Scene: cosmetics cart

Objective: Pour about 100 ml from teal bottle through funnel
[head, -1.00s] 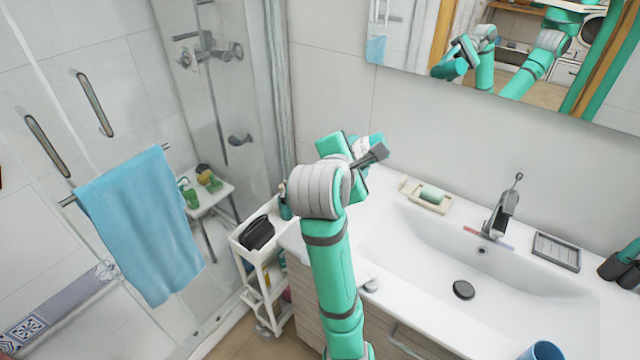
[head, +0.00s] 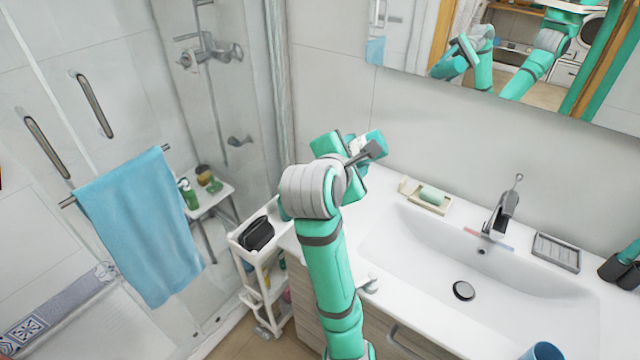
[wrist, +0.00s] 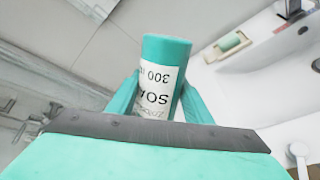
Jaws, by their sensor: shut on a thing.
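The teal bottle (wrist: 165,50) shows in the wrist view with a white label whose printing is upside down there. My gripper (wrist: 160,80) is shut on it, with one teal finger on each side of the label. In the head view my gripper (head: 350,148) is above the left end of the washbasin counter, and my forearm and wrist cover part of it. The bottle's near end is hidden in the wrist view. I cannot make out a funnel or a receiving container in either view.
The white cart (head: 262,268) with a black pouch (head: 257,233) stands left of my arm. The sink counter (head: 400,225) carries a soap dish (head: 413,197), with the faucet (head: 498,212) farther right. The mirror (head: 520,105) hangs behind. A blue towel (head: 140,225) hangs at left.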

